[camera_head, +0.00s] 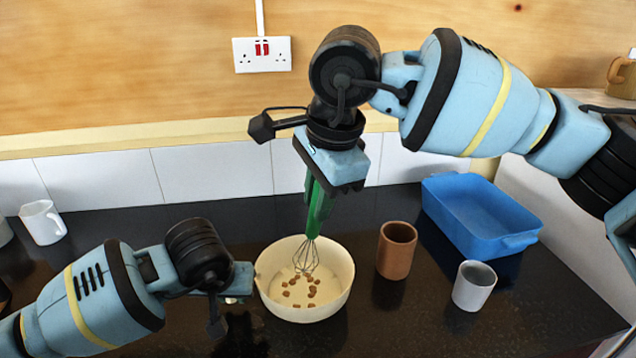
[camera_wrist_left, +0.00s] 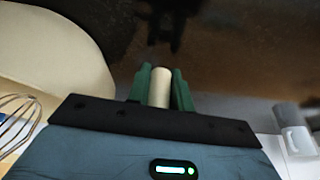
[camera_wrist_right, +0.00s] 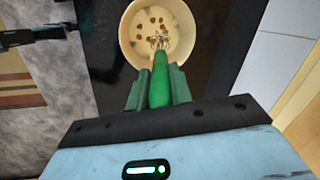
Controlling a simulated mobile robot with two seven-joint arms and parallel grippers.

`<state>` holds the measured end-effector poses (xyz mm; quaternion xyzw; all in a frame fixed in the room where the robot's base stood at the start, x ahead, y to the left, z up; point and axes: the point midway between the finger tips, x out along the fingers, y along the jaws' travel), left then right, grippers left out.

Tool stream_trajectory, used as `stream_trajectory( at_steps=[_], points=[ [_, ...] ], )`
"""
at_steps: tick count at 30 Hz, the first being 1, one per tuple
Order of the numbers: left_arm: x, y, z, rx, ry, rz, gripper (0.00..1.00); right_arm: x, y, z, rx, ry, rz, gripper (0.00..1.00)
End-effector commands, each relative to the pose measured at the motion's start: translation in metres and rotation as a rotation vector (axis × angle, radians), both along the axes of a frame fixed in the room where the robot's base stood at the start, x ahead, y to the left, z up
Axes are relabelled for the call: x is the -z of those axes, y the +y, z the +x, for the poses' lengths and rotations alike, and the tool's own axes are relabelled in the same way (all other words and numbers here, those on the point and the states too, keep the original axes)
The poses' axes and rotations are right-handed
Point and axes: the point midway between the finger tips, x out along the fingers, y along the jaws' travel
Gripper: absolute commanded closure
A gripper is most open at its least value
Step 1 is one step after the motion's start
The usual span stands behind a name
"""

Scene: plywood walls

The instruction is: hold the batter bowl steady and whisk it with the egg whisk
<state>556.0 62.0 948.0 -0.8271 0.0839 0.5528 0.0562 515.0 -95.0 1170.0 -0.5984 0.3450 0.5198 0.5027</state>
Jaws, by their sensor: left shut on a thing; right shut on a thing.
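The cream batter bowl (camera_head: 341,287) stands upright on the dark worktop, with several brown lumps in pale batter. It also shows in the left wrist view (camera_wrist_left: 55,45) and from above in the right wrist view (camera_wrist_right: 128,48). My left gripper (camera_head: 243,282) is at the bowl's left side, shut on a cream rod-like handle (camera_wrist_left: 161,88) that appears to be the bowl's. My right gripper (camera_head: 318,205) is above the bowl, shut on the green handle of the egg whisk (camera_wrist_right: 160,80). The whisk hangs nearly upright, its wire loops (camera_head: 307,258) inside the bowl among the lumps; exact tip contact is unclear.
A brown cup (camera_head: 397,252) stands close right of the bowl, with a white cup (camera_head: 474,287) beyond it. A blue tub (camera_head: 482,222) sits behind them. A white jug (camera_head: 42,222) stands at the far left. A socket (camera_head: 262,55) is on the wall.

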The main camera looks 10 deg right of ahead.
Motion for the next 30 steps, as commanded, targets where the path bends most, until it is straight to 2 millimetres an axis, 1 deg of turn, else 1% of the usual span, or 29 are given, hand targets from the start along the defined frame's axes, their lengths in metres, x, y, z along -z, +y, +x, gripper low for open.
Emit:
stream_trajectory(
  at_steps=[18, 24, 30],
  points=[
    [-0.001, 0.000, 0.000, 0.000, -0.002, -0.001, 1.00, 0.042, 0.000, 0.000, -0.002, 0.001, 0.000, 1.00],
    [-0.001, 0.000, 0.000, 0.000, -0.002, -0.001, 1.00, 0.051, 0.000, 0.000, -0.001, 0.000, 0.000, 1.00],
    [-0.001, 0.000, 0.000, 0.000, -0.002, -0.001, 1.00, 0.055, 0.000, 0.000, -0.001, 0.000, 0.000, 1.00]
  ],
)
